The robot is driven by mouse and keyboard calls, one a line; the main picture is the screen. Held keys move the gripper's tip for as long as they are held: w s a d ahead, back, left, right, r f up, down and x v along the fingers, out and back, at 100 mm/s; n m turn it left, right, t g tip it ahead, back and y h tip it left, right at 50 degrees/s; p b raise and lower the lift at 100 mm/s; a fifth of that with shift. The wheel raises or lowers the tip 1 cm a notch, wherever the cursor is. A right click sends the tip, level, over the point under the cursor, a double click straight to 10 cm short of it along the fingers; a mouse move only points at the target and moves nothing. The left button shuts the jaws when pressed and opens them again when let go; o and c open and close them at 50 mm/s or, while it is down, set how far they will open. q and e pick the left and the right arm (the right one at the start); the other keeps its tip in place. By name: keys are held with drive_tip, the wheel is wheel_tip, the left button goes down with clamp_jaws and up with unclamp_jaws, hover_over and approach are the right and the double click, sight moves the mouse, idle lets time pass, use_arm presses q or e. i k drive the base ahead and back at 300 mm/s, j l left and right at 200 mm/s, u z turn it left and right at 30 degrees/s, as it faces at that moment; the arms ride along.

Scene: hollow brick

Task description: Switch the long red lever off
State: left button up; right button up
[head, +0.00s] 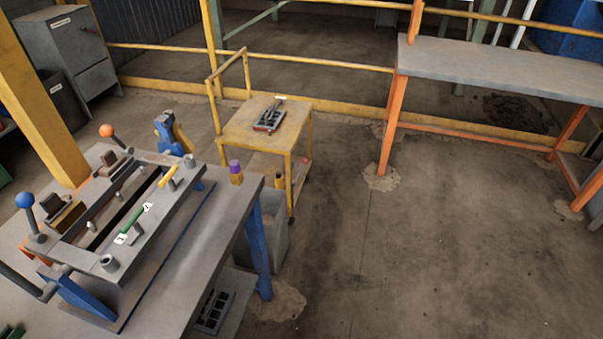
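No long red lever can be made out for certain. On the grey press-like machine (200,205) at the left, a lever with an orange-red ball knob (106,130) stands at the back corner. Another lever with a blue ball knob (25,200) stands at the left side. A green handle (132,219) with white tags and a yellow handle (168,176) lie on the machine's top. A small dark and red device (269,119) sits on the yellow cart; its details are too small to tell. Neither of my grippers is in view.
The yellow cart (235,128) stands behind the machine. A grey bench with orange legs (480,68) is at the upper right. A yellow post (40,95) rises at the left. A grey bin (272,235) stands beside the table. The floor at centre and right is clear.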

sight(304, 160)
drive_tip(key=i+l, duration=0.55)
drive_tip(key=i+l+u, duration=0.1)
drive_tip(key=i+l, duration=0.95)
drive_tip(key=i+l+u, duration=0.1)
drive_tip(key=i+l, duration=0.4)
drive_tip(key=l, duration=0.2)
drive_tip(key=i+l+u, duration=0.1)
drive_tip(key=i+l, duration=0.4)
drive_tip(key=l, duration=0.15)
